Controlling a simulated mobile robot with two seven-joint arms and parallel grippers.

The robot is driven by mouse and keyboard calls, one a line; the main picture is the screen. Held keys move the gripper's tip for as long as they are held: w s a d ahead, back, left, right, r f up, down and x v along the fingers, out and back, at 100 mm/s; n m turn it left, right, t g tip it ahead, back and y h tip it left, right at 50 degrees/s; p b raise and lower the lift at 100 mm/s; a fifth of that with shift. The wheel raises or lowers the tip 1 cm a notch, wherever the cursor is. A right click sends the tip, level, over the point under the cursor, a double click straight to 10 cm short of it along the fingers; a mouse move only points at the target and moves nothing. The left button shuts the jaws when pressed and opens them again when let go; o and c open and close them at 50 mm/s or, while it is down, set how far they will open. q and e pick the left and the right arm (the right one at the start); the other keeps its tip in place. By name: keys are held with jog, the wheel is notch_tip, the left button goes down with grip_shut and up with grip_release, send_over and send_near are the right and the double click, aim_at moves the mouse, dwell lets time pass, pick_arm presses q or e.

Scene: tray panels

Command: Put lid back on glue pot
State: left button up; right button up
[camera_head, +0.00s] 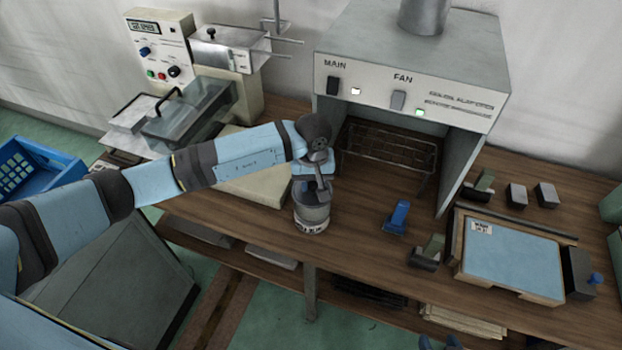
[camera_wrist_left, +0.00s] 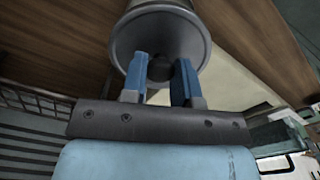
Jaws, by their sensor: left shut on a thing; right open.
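The grey glue pot (camera_head: 311,218) stands upright with a label near its base, close to the front edge of the wooden bench. My left gripper (camera_head: 318,192) is directly above it, pointing down. In the left wrist view, the blue fingers (camera_wrist_left: 160,72) are shut on the dark knob of the round grey lid (camera_wrist_left: 126,50). The lid is at the pot's mouth, lined up with the pot. I cannot tell whether it rests fully on the rim. My right gripper (camera_head: 440,343) barely shows at the bottom edge of the head view, open and apart from everything.
A fume hood (camera_head: 410,70) with a wire rack (camera_head: 388,150) stands behind the pot. A blue object (camera_head: 397,218) lies to the right, then a framed blue panel (camera_head: 512,262) with clamps around it. A machine (camera_head: 165,55) stands at back left. Bare bench lies right of the pot.

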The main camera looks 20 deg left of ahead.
pick_arm(q)
jog(key=shift+f, duration=0.85)
jog(key=shift+f+b, duration=1.65)
jog(key=shift+f, duration=0.35)
jog(key=shift+f+b, duration=0.2)
jog(key=shift+b, duration=1.15)
dwell(0.6)
jog(key=o, duration=1.4)
jog(key=shift+o, duration=0.2)
jog(key=shift+r, duration=0.2)
